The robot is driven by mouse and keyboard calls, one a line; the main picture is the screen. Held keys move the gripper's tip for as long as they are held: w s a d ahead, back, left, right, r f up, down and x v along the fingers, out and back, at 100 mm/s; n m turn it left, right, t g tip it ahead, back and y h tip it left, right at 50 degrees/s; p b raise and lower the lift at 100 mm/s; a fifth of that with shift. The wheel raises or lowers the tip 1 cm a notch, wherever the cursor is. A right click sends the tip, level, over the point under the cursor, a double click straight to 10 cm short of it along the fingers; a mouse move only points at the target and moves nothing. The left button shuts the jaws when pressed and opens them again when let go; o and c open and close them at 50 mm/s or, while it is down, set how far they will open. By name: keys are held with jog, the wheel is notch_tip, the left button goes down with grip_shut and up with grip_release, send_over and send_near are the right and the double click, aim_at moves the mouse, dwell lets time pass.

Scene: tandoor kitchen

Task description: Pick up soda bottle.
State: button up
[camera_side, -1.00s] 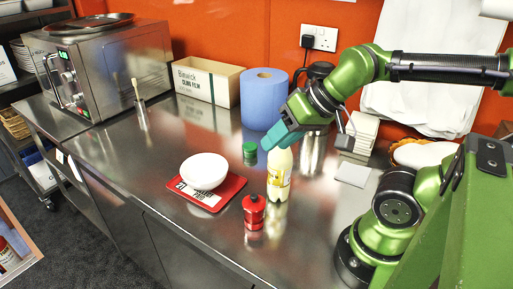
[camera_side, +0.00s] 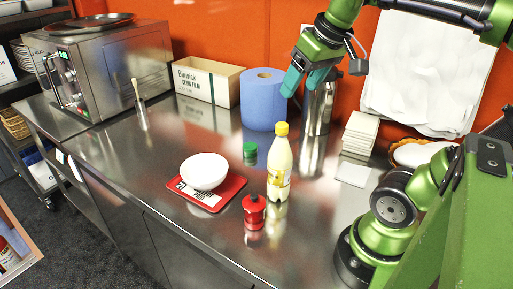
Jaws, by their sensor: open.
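The soda bottle (camera_side: 279,172) stands upright on the steel counter, right of the middle. It is pale yellow with a yellow cap and a label, and all of it shows. My gripper (camera_side: 302,92) hangs above and behind it in the picture, its teal fingers pointing down and apart. The gripper is open and empty, clear of the bottle. The fingers overlap the steel flask and the blue roll's right edge in this view.
A red pot (camera_side: 254,212) stands just left of the bottle. A white bowl (camera_side: 204,171) rests on a red scale (camera_side: 232,190). A green-lidded jar (camera_side: 250,150), blue roll (camera_side: 262,103), steel flask (camera_side: 318,108) and white stack (camera_side: 359,134) stand behind. The front counter is clear.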

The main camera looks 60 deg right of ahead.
aim_at(282, 124)
jog(key=shift+g, duration=0.3)
jog(key=x, duration=1)
jog(key=shift+s+d+f, duration=0.1)
jog(key=shift+s+f, duration=0.15)
jog(key=shift+w+x, duration=0.15)
jog(key=shift+x, duration=1.25)
jog(key=shift+w+x, duration=0.2)
jog(key=shift+x, duration=1.25)
jog(key=shift+r, duration=0.2)
grip_shut()
